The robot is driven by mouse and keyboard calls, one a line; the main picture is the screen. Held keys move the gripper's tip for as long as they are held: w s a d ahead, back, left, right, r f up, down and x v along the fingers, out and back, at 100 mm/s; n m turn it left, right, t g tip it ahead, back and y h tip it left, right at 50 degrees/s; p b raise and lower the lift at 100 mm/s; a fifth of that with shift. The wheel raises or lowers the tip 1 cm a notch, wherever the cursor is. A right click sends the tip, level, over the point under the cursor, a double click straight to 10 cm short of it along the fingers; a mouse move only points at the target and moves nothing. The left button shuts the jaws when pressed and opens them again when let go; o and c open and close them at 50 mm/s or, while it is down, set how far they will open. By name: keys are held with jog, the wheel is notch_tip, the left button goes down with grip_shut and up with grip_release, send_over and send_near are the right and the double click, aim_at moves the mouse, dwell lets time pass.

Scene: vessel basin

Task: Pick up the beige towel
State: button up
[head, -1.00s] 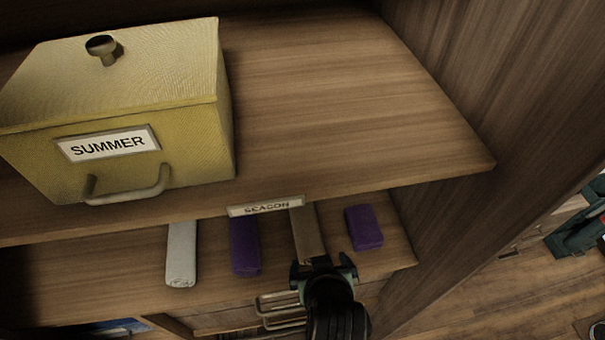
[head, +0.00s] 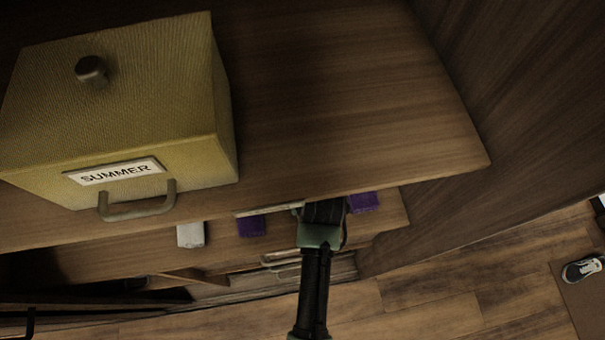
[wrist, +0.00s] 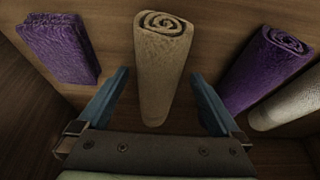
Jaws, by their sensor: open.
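The beige towel (wrist: 159,75) is rolled up and lies on the lower shelf, its spiral end showing at the top in the wrist view. My gripper (wrist: 160,92) is open, with one blue finger on each side of the towel's near part. I cannot tell whether the fingers touch it. In the head view my gripper (head: 322,215) reaches under the edge of the upper shelf, and the beige towel is hidden there behind my arm and the shelf.
Purple towels lie on both sides, one folded (wrist: 62,48) and one rolled (wrist: 266,68). A white towel (head: 190,234) is farther along. Above, the upper shelf (head: 340,110) holds a yellow box labelled SUMMER (head: 120,115). A side wall (head: 520,90) stands at the right.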

jog(key=w, duration=0.2)
jog(key=w+a, duration=0.1)
jog(key=w, duration=0.1)
jog(key=shift+w+r, duration=0.15)
jog(key=shift+w, duration=0.1)
jog(key=shift+x, duration=1.15)
jog(key=shift+w+f, duration=0.1)
jog(key=shift+f, duration=0.35)
jog(key=c, duration=1.2)
